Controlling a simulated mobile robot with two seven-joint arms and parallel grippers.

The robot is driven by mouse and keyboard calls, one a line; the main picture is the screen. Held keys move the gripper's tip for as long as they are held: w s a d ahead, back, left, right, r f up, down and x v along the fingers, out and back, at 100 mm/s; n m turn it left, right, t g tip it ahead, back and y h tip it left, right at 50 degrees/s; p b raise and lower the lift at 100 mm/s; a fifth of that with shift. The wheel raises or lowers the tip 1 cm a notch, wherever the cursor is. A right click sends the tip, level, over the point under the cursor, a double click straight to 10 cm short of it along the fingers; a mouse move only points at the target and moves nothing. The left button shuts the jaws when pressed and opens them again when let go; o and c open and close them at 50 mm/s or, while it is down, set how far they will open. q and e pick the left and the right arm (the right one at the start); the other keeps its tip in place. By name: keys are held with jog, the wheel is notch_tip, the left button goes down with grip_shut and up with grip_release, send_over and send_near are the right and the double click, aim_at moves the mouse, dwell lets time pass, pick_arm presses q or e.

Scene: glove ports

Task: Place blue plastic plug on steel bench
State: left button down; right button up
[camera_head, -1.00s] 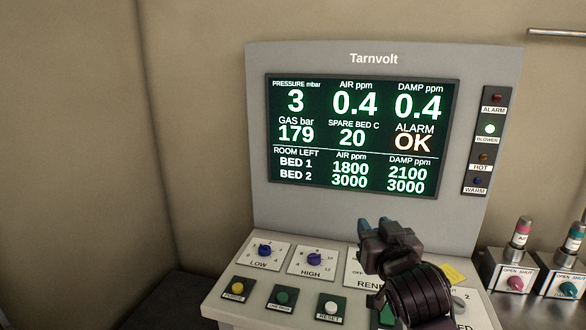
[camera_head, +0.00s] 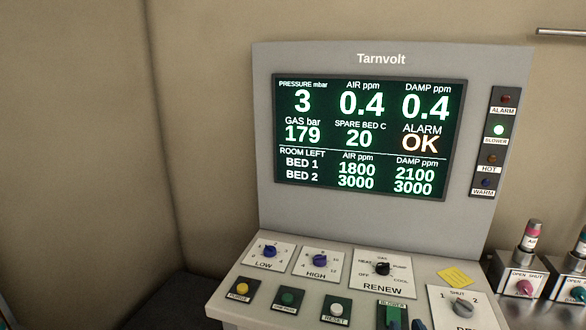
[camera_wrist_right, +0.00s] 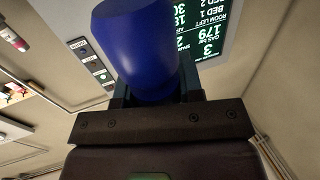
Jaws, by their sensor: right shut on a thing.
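The blue plastic plug (camera_wrist_right: 145,45) fills the upper middle of the right wrist view, a smooth rounded blue body. My right gripper (camera_wrist_right: 156,90) is shut on it, with a dark finger on each side of its lower part. The plug's gripped end is hidden by the gripper. The plug looks clear of any surface in that view. I cannot make out my right gripper in the head view. My left gripper is in neither view. I cannot identify the steel bench for certain in these frames.
A grey Tarnvolt console (camera_head: 265,150) with a lit screen and a sloping panel of knobs and buttons stands in the head view. Valve boxes (camera_head: 520,283) are at its right. A dark surface (camera_head: 170,300) lies at lower left. A metal rail (camera_head: 562,32) is at upper right.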

jog(key=shift+r, duration=0.1)
dwell(0.5)
jog(key=w+a+r+y, duration=0.1)
jog(key=w+a+r, duration=0.1)
jog(key=w+r, duration=0.5)
jog(key=w+a+r, duration=0.3)
jog(key=r, duration=0.8)
send_over(364, 325)
notch_tip(364, 325, down, 23)
jog(key=shift+r, duration=0.2)
jog(key=shift+f+b, duration=0.2)
jog(key=shift+b, duration=0.2)
jog(key=o, duration=1)
jog(key=shift+c, duration=0.2)
